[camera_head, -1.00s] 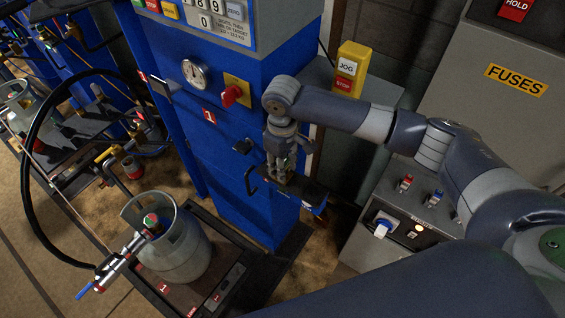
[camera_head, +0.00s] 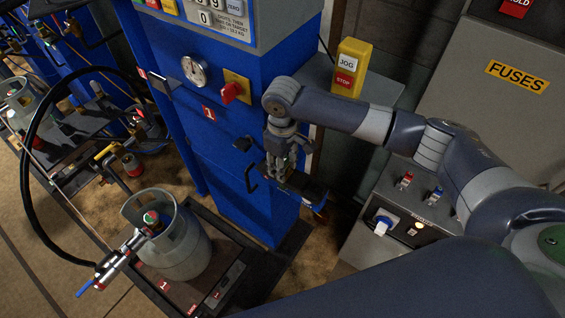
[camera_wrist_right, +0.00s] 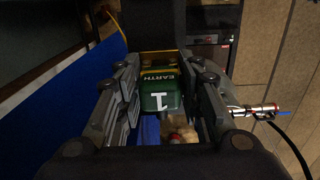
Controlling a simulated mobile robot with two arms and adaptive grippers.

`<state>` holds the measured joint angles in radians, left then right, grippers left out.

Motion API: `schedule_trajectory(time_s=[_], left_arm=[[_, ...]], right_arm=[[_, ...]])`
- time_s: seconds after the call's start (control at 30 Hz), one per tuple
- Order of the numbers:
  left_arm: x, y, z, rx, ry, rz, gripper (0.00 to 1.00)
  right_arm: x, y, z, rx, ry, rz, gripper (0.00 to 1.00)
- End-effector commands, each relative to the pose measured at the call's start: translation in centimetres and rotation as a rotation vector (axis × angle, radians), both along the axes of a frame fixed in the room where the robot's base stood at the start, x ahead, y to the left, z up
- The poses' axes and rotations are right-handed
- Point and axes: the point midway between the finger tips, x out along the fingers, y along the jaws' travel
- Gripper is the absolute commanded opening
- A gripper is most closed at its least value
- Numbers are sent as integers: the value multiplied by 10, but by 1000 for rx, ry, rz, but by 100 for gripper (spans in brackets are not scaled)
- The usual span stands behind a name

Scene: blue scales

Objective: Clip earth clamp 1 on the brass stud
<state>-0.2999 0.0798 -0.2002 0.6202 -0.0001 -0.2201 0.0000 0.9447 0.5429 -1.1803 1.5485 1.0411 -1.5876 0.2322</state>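Earth clamp 1 is a dark green block marked EARTH and 1 in the right wrist view (camera_wrist_right: 161,93). It lies between the two fingers of my right gripper (camera_wrist_right: 162,75), close to both. I cannot tell whether the fingers press on it. In the head view my right gripper (camera_head: 284,168) points down over a small dark shelf (camera_head: 312,193) on the front of the blue scale column. The clamp is mostly hidden by the fingers there. I cannot make out the brass stud for certain. My left gripper is not in view.
A grey gas cylinder (camera_head: 182,250) stands on the scale platform, with a filling head and black hose on it. A red knob (camera_head: 232,92) and a black handle (camera_head: 250,178) stick out of the blue column (camera_head: 215,150). A yellow jog/stop box (camera_head: 350,68) and grey fuse cabinet (camera_head: 515,85) stand right.

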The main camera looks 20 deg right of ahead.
Motion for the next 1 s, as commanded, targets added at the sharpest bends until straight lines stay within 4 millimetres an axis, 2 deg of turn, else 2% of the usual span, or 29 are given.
schedule_trajectory(time_s=[0.07,0.47,0.57,0.8,1.0], left_arm=[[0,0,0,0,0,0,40],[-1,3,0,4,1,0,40],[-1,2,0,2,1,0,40],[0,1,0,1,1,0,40],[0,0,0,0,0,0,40]], right_arm=[[0,0,0,-1,1,0,55],[0,0,5,0,0,1,55],[0,0,18,2,-1,1,55],[1,0,69,0,-4,1,55],[0,1,104,1,-1,1,55]])
